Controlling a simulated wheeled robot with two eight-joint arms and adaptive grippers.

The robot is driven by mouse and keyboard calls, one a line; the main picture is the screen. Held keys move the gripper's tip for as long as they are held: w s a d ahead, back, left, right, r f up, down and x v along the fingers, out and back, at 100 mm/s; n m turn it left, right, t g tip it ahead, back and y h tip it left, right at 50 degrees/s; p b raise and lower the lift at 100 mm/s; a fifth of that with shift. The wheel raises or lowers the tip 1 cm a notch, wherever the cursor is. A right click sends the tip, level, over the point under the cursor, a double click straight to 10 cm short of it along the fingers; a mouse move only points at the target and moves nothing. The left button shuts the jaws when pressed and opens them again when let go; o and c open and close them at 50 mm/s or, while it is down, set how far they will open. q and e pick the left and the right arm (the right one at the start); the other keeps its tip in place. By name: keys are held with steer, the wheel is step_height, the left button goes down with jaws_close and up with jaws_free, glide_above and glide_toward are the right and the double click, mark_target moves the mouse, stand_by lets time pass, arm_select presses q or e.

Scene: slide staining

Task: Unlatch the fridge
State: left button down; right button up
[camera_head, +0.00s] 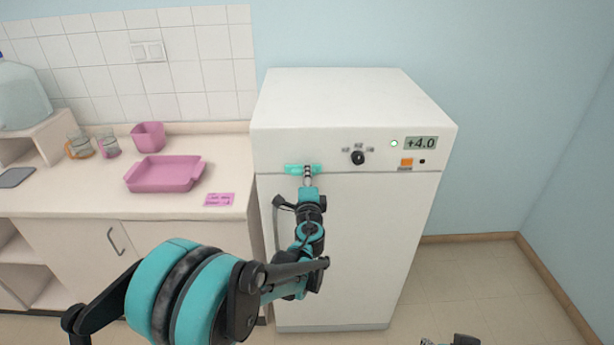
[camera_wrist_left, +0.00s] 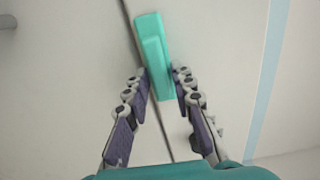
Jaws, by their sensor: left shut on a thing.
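The white fridge (camera_head: 365,245) stands to the right of the counter, and its door is closed. A teal latch (camera_head: 292,169) sits across the seam between the door and the top panel. My left gripper (camera_head: 307,174) is at the latch. In the left wrist view the fingers of my left gripper (camera_wrist_left: 162,88) are shut on the lower part of the teal latch (camera_wrist_left: 151,45), one finger on each side. Only a small dark piece of my right arm may show at the bottom edge of the head view; its gripper is not visible.
The fridge's top panel has a black knob (camera_head: 358,157), an orange switch (camera_head: 406,162) and a display reading +4.0 (camera_head: 421,143). The counter at left holds a pink tray (camera_head: 165,188), a pink container (camera_head: 148,136) and mugs. The floor right of the fridge is clear.

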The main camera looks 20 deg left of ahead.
arm_select(q)
steer(key=c, duration=1.5)
jaws_free()
steer(key=v, duration=1.2)
